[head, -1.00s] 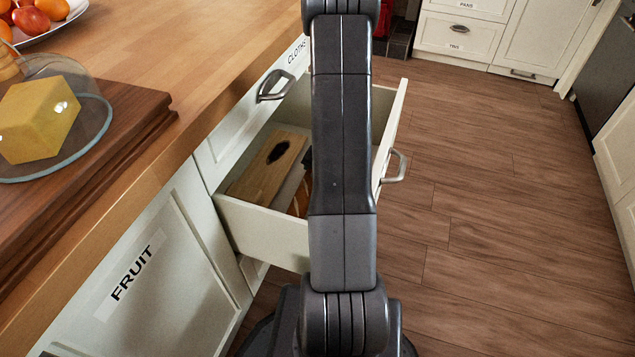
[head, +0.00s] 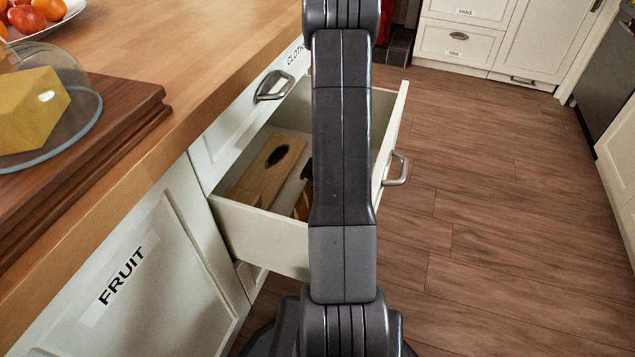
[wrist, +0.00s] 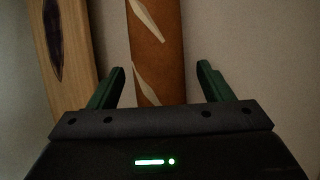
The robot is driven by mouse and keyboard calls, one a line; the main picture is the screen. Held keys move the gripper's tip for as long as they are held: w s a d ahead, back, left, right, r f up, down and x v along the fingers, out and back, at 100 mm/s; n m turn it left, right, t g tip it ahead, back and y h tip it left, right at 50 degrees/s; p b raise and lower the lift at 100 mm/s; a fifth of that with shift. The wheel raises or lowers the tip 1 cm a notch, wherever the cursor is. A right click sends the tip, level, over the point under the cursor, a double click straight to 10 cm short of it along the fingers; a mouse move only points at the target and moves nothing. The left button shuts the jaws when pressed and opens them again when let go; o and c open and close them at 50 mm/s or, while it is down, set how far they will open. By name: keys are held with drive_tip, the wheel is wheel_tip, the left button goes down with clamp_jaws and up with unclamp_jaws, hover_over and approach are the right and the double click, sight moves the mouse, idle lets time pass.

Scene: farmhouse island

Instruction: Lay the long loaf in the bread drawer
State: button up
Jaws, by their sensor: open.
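The long loaf (wrist: 155,45) is brown with pale slashes and shows between my fingers in the wrist view. In the head view a small part of the loaf (head: 303,203) shows inside the open bread drawer (head: 262,229); my arm hides the rest. My gripper (wrist: 160,70) is open, with a green finger on each side of the loaf's near end and a gap visible at the right finger. Whether the loaf rests fully on the drawer floor is hard to tell. My gripper is hidden behind my arm in the head view.
A wooden board (head: 268,172) with a dark oval mark lies in the drawer, left of the loaf. The counter (head: 190,70) holds a glass dome over cheese (head: 30,108) and a plate of fruit (head: 30,20). The floor (head: 480,200) to the right is clear.

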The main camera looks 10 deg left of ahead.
drive_tip(key=shift+r, duration=0.35)
drive_tip(key=p+v, duration=0.6)
drive_tip(key=v, duration=0.5)
drive_tip(key=shift+s+r, duration=0.2)
drive_tip(key=shift+d, duration=0.15)
drive_tip(key=b+x, duration=0.6)
drive_tip(key=x, duration=0.6)
drive_tip(key=shift+f, duration=0.4)
drive_tip(key=shift+r+p, duration=0.55)
drive_tip(key=shift+r, duration=0.35)
drive_tip(key=shift+r+p, duration=0.65)
drive_tip(key=shift+r, duration=0.05)
drive_tip(key=shift+f, duration=0.15)
